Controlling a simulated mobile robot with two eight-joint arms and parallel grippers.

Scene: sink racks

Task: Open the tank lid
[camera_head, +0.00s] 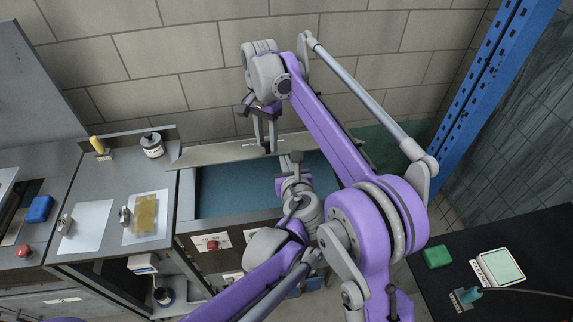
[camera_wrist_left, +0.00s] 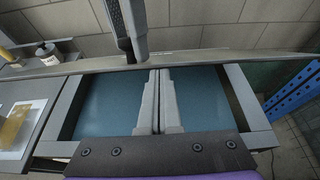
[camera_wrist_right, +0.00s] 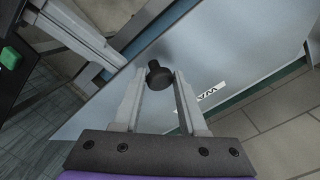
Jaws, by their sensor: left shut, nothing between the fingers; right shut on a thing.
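The tank (camera_head: 187,196) stands in the middle of the counter with its opening uncovered at the front and a blue interior showing. Its grey lid (camera_head: 215,154) is raised and tilted along the back of the opening; it also fills much of the right wrist view (camera_wrist_right: 225,50). My right gripper (camera_head: 267,148) is shut on the lid's black knob (camera_wrist_right: 157,75), with one finger on each side. My left gripper (camera_head: 291,157) is shut and empty over the opening, in front of the lid. In the left wrist view its fingers (camera_wrist_left: 158,75) are pressed together.
A brick wall (camera_head: 200,60) rises close behind the tank. On the left counter are a jar (camera_head: 152,145), a yellow-handled brush (camera_head: 98,146) and a blue block (camera_head: 39,209). A blue post (camera_head: 480,110) stands right. A black table (camera_head: 530,250) holds a green block (camera_head: 437,256).

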